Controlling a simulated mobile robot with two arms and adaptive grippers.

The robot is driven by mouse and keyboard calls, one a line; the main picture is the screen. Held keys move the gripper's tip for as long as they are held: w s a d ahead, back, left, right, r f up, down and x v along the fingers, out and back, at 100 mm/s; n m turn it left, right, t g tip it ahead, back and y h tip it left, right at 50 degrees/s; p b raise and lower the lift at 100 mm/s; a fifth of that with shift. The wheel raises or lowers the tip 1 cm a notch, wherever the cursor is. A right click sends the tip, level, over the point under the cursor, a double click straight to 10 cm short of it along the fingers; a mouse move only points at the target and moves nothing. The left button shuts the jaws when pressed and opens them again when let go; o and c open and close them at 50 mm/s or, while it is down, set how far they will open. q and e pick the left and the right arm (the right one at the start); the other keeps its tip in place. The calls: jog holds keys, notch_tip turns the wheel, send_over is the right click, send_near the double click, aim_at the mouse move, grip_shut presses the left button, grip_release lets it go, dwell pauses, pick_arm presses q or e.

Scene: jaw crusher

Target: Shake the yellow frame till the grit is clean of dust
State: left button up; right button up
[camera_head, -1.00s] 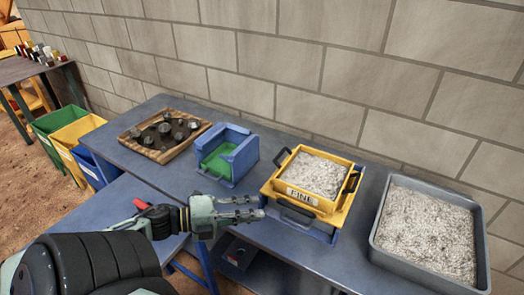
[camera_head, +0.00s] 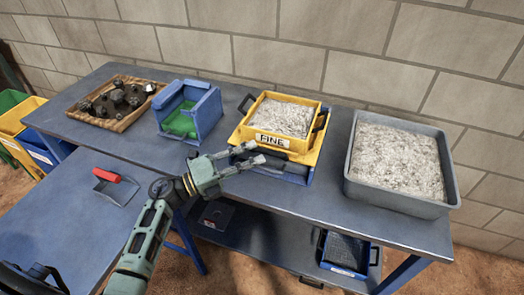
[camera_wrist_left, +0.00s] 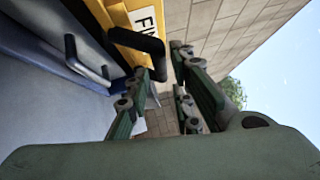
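The yellow frame (camera_head: 300,147) carries a FINE label and holds pale grey grit (camera_head: 282,115). It sits level on a blue tray (camera_head: 296,177) on the table, with black handles at its left and right. My left gripper (camera_head: 256,154) is at the front left of the frame, its fingers apart and empty. In the left wrist view, a black handle (camera_wrist_left: 138,42) of the yellow frame (camera_wrist_left: 122,16) is just beyond the fingertips of my left gripper (camera_wrist_left: 162,85). I cannot tell if they touch. My right gripper is out of view.
A grey bin (camera_head: 400,196) of grit stands at right. A blue box with a green inside (camera_head: 203,112) and a wooden tray (camera_head: 122,124) of dark pieces stand at left. A red-handled scoop (camera_head: 108,187) lies on the lower table (camera_head: 75,215). A block wall closes the back.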

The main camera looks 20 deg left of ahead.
aim_at(266, 152)
pick_arm(q)
jog(key=shift+p+x, duration=0.4)
jog(key=shift+x, duration=1.95)
jog(key=shift+c, duration=0.2)
grip_shut()
jog(key=shift+f, duration=0.1)
